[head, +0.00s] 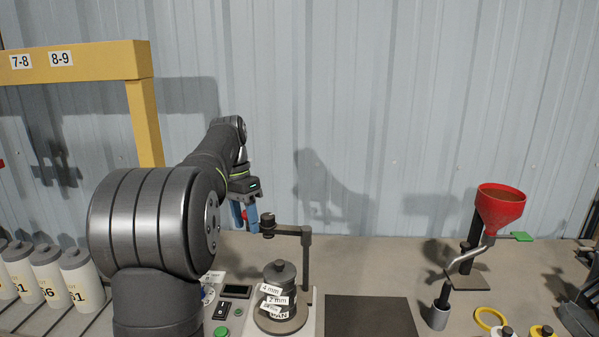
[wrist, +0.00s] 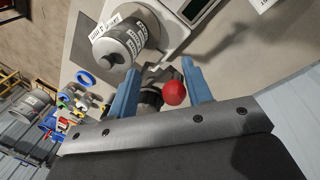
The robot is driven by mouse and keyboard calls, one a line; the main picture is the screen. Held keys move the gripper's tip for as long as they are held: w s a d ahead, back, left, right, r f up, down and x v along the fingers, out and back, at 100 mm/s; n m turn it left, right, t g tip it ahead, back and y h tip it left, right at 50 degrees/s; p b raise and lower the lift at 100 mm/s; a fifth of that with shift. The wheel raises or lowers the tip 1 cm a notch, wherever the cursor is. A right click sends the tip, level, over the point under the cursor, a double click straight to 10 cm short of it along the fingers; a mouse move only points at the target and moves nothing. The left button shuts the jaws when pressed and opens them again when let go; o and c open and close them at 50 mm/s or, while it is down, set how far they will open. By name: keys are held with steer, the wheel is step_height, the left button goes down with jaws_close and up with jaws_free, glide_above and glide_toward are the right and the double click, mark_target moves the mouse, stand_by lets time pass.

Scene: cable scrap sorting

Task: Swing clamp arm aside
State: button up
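The dark clamp arm (head: 290,231) reaches left from its upright post (head: 306,262), above a grey stacked canister (head: 280,273) with paper labels. A dark knob (head: 267,225) sits at its free end. My gripper (head: 245,216) is just left of that knob, with blue fingers pointing down. In the wrist view my gripper (wrist: 159,70) is open. A red ball (wrist: 174,93) and a dark round part (wrist: 150,98) show between its fingers, with a gap beside the ball. Whether either touches a finger is unclear. The labelled canister (wrist: 133,42) shows beyond the fingertips.
A dark mat (head: 367,315) lies right of the canister's base. A red funnel (head: 500,208) on a stand is farther right. White bottles (head: 80,275) stand at left under a yellow frame (head: 145,110). A corrugated wall is behind the bench.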

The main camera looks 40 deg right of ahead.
steer(key=s+a+n+t+h, duration=0.15)
steer(key=s+a+n, duration=0.25)
steer(key=s+n, duration=0.65)
step_height(320, 180, up, 19)
steer(key=w+a+m+h, duration=0.2)
steer(key=s+x, duration=0.1)
steer(key=x, duration=0.8)
step_height(320, 180, up, 8)
steer(key=a+m, duration=0.2)
steer(key=s+d+m+t+y, duration=0.2)
steer(key=s+d+m, duration=0.1)
steer(key=m, duration=0.9)
steer(key=s+d+f+m+t+y, duration=0.1)
steer(key=s+d+m+t, duration=0.2)
steer(key=m, duration=1)
steer(key=shift+s+d+f+y, duration=0.25)
steer(key=shift+s+y, duration=0.1)
steer(key=shift+s, duration=0.75)
